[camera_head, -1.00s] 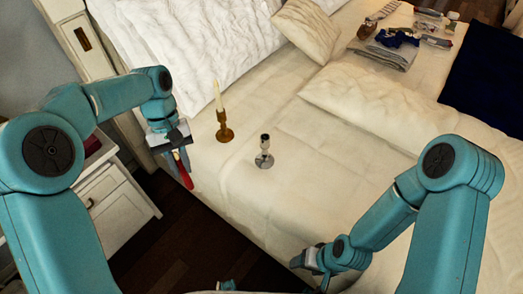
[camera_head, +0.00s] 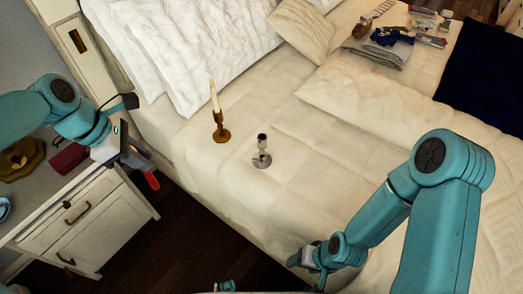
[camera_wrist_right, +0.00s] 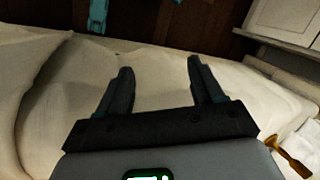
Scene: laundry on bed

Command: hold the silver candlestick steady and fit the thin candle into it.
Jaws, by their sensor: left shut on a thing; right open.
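The silver candlestick (camera_head: 262,155) stands upright on the bed, with a dark top and no candle in it. A brass candlestick (camera_head: 220,130) stands behind it to the left, holding a thin cream candle (camera_head: 214,97). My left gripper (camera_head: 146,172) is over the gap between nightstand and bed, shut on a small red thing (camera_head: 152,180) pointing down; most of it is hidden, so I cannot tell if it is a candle. My right gripper (camera_head: 308,258) is low near the bed's front edge. In the right wrist view it is open and empty (camera_wrist_right: 160,70).
A white nightstand (camera_head: 95,215) at the left bears a dark red box (camera_head: 69,158) and a brass dish (camera_head: 22,158). Folded grey cloth (camera_head: 374,52) and small items lie far right. The bed around the silver candlestick is clear.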

